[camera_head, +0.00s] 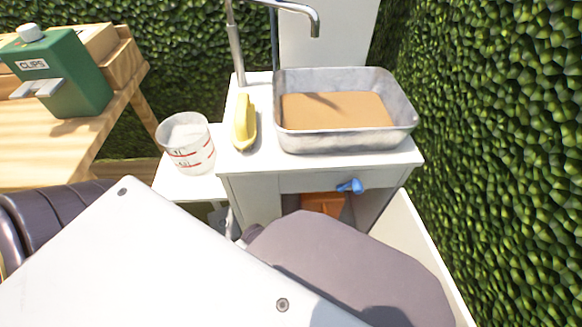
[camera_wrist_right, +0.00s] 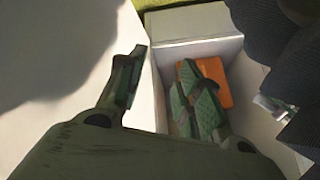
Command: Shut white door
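The white door (camera_head: 408,238) stands open at the right side of the white cabinet (camera_head: 250,187), seen nearly edge-on in the head view. My grey arm link hides part of it. The cabinet front is open, with an orange thing (camera_head: 322,203) inside. In the right wrist view, my right gripper (camera_wrist_right: 162,62) has its fingers apart with nothing between them. It is in front of the cabinet opening, where the orange thing (camera_wrist_right: 214,82) shows beyond the right finger. A white panel fills the left; I cannot tell whether it is the door. My left gripper is not in view.
A measuring cup (camera_head: 187,142) stands left. A hedge (camera_head: 500,130) closes the right side.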

